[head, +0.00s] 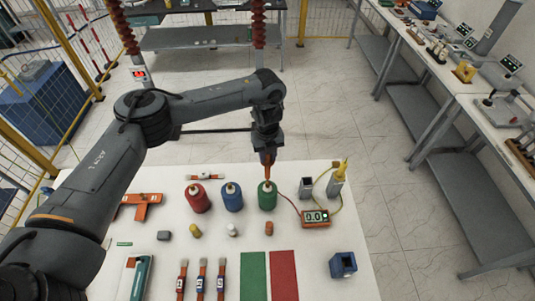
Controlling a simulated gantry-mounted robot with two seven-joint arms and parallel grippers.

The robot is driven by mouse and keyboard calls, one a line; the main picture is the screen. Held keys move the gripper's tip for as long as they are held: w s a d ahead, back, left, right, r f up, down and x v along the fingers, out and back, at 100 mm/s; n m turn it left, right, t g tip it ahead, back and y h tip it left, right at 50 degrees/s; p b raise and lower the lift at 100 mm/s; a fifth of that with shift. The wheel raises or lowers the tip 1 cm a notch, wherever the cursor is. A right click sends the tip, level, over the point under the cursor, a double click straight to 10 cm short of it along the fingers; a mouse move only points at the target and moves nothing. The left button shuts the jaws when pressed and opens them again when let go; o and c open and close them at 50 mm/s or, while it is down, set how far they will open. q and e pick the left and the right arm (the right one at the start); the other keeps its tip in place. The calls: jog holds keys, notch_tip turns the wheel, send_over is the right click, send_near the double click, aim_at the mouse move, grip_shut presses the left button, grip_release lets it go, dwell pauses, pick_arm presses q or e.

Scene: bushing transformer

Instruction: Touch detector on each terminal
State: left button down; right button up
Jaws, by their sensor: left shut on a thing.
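My left gripper (267,150) points down above the green cylinder (267,198) and is shut on a slim orange-red probe (267,170). The probe's tip is at or just above the top of the green cylinder; I cannot tell whether it touches. A red wire runs from near there to the orange detector box (316,218), whose display reads about 0.0. A blue cylinder (232,199) and a red cylinder (198,200) stand to the left, each with a small top terminal. A yellow probe (344,168) stands in a grey holder (337,184). My right gripper is not in view.
The white table (350,270) also holds an orange tool (142,203), small caps, several brushes (201,280), green (253,276) and red (284,276) mats, and a blue block (343,265). Another grey holder (306,187) stands behind the detector box.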

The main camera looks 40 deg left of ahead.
pick_arm(q)
jog(key=shift+f, duration=0.65)
jog(key=shift+f+b, duration=0.55)
jog(key=shift+f, duration=0.1)
dwell(0.9)
jog(key=shift+r, duration=0.2)
dwell(0.5)
notch_tip(320, 180, up, 5)
jog(key=p, duration=0.4)
jog(key=shift+p, duration=0.3)
jog(key=shift+w+r, duration=0.1)
jog(key=shift+r, duration=2.25)
